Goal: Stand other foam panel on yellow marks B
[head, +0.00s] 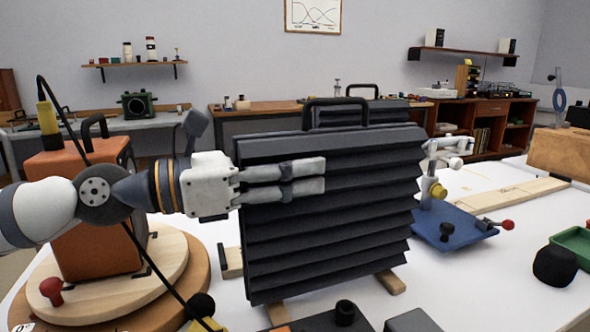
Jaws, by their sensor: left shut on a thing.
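A large dark grey ribbed foam panel (335,225) with a black handle on top stands upright in the middle of the head view, with wooden feet under its lower edge. My left gripper (323,177) reaches in from the left. Its fingers lie across the upper front of this panel and are shut on it, though the exact contact is hard to see. A second dark ribbed panel (390,111) with a handle shows partly behind it, farther back. I see no yellow marks B; the near panel hides part of the white table. My right gripper is not in view.
An orange speaker box (88,235) stands on a round wooden turntable (163,270) at the left. A blue-based stand (455,228) is close to the panel's right side. A black knob (554,266) and a green tray (577,243) lie at the right. A wooden board (510,196) lies behind them.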

